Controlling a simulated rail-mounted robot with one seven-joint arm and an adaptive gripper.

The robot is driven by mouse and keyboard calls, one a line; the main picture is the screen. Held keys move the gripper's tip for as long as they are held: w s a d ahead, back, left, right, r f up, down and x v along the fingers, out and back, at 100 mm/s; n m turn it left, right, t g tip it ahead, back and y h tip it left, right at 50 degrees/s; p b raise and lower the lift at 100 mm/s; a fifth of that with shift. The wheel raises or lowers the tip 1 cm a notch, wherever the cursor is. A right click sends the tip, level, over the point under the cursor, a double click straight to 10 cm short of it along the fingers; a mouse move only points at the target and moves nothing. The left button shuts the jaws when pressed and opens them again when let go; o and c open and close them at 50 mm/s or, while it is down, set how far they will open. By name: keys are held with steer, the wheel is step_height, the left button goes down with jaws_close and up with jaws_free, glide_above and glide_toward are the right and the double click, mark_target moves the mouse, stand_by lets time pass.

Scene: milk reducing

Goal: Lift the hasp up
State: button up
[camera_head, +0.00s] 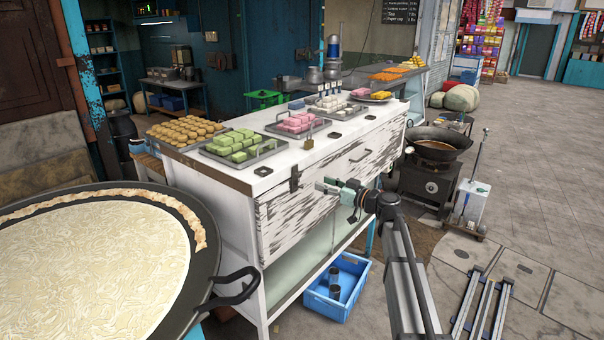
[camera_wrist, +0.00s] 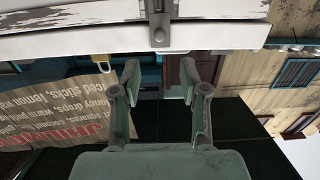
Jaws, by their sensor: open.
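The dark metal hasp (camera_head: 294,181) hangs on the front of the white, worn counter (camera_head: 330,195), near its left end at the top edge. In the wrist view the hasp (camera_wrist: 159,20) is at the top centre, with a round knob at its lower end in the picture. My gripper (camera_head: 325,187) is just right of the hasp in the head view. In the wrist view my gripper (camera_wrist: 159,80) is open, with nothing between its fingers. The hasp lies beyond the fingertips, roughly centred between them, and no contact is visible.
A brass padlock (camera_head: 308,143) stands on the counter top, near trays of green sweets (camera_head: 236,146) and pink sweets (camera_head: 297,122). A large pan (camera_head: 95,260) is at the left. A blue crate (camera_head: 337,287) sits below the counter. Floor at the right is mostly open.

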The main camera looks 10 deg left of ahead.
mark_target(298, 180)
steer(key=p+x, duration=0.2)
steer(key=x, duration=0.8)
steer(key=shift+p, duration=0.4)
steer(key=shift+c, duration=0.4)
jaws_close()
